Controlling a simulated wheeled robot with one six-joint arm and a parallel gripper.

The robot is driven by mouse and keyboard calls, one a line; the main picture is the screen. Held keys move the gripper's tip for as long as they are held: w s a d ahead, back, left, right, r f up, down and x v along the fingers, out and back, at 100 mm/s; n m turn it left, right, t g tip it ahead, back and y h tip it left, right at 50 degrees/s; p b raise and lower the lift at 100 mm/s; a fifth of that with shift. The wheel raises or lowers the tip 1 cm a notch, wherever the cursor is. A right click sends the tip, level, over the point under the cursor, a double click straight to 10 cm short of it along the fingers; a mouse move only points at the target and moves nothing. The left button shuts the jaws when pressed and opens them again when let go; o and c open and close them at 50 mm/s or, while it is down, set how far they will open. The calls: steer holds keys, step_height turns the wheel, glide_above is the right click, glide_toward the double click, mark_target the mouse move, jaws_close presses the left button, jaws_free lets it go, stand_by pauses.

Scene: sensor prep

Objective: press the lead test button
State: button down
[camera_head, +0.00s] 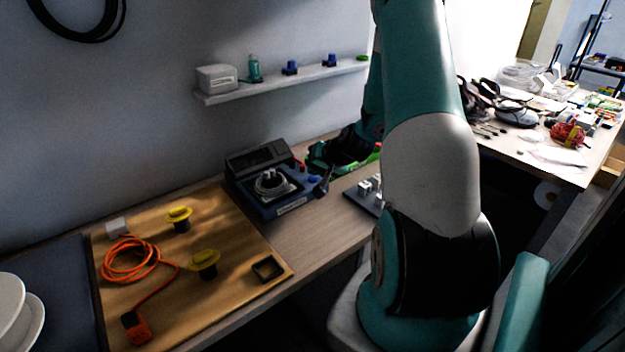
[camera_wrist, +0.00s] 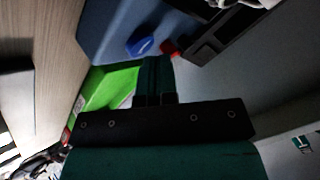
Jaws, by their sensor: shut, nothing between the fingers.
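The tester (camera_head: 262,178) is a dark blue and grey box on the bench, with a coiled grey lead (camera_head: 272,184) on its top. A blue button (camera_head: 313,179) is at its right side; in the wrist view the blue button (camera_wrist: 140,46) sits beside a red button (camera_wrist: 168,48). Which one is the lead test button I cannot tell; no label is readable. My gripper (camera_head: 312,156) is shut and empty, close to the tester's right side. In the wrist view its teal fingertips (camera_wrist: 156,62) are just below both buttons in the picture; contact cannot be told.
A bright green item (camera_wrist: 108,88) lies beside my fingers. A wooden board (camera_head: 225,300) with yellow-topped parts (camera_head: 180,214) and an orange cable (camera_head: 130,262) is left of the tester. A shelf (camera_head: 285,83) is on the wall behind. A grey block holder (camera_head: 366,192) stands right.

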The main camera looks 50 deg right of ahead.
mark_target(314, 177)
steer(key=shift+f+b, duration=0.45)
stand_by(0.5)
steer(key=shift+r, duration=0.15)
steer(key=shift+r+p, duration=0.6)
steer(key=shift+r, duration=0.1)
steer(key=shift+r, duration=0.1)
step_height(314, 177, up, 5)
steer(key=p, duration=0.3)
steer(key=shift+p, duration=0.4)
stand_by(0.7)
